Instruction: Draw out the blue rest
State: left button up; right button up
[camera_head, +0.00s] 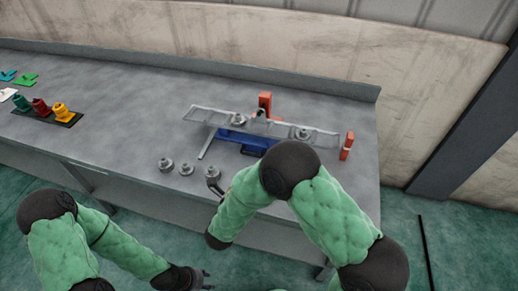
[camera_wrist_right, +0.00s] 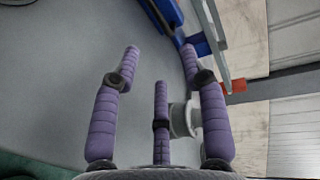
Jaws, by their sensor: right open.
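The blue rest (camera_head: 243,137) lies on the bench under a long grey metal frame (camera_head: 322,139). In the right wrist view, blue parts (camera_wrist_right: 189,60) show at the top, beside a grey bar. My right gripper (camera_head: 217,194) is low over the bench's front edge, mostly hidden by its arm in the head view. Its purple fingers (camera_wrist_right: 165,62) are spread open. A grey metal round part (camera_wrist_right: 185,118) shows between or behind them; I cannot tell if they touch it. My left gripper (camera_head: 207,280) is open and empty in front of the bench, away from the rest.
Several grey round metal parts (camera_head: 186,169) stand near the front edge, left of my right gripper. An orange block (camera_head: 264,102) stands behind the frame, another (camera_head: 347,146) at its right end. Coloured parts on a dark plate (camera_head: 62,118) sit far left.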

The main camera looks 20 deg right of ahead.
jog(key=shift+w+d, duration=0.2)
jog(key=shift+w, duration=0.05)
jog(key=b, duration=0.4)
send_near(256, 143)
jog(key=d+f, duration=0.1)
jog(key=w+d+f, duration=0.2)
jog(key=f, duration=0.1)
jog(key=shift+w, duration=0.1)
grip_shut()
